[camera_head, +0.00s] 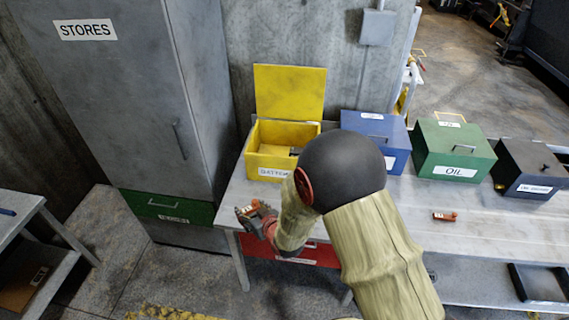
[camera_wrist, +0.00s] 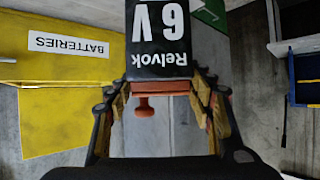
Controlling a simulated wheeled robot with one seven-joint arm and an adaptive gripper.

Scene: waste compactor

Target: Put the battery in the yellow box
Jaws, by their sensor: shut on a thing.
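My gripper (camera_head: 256,214) is shut on a battery, a black block labelled "Relvok 6V" with a red-orange end, seen close up in the wrist view (camera_wrist: 160,45). The two fingers of my gripper (camera_wrist: 162,100) are on either side of its red end. In the head view the battery is small and hard to make out. The yellow box (camera_head: 249,163) stands at the table's back left with its lid (camera_head: 290,92) raised. My gripper is in front of the box, apart from it. The yellow box also shows at the left of the wrist view (camera_wrist: 60,72). My arm hides its front right corner.
Blue (camera_head: 398,160), green "OIL" (camera_head: 420,150) and dark grey (camera_head: 520,188) boxes stand closed along the table (camera_head: 480,238). A small orange-red object (camera_head: 445,216) lies on the table. A tall grey cabinet (camera_head: 130,100) stands to the left.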

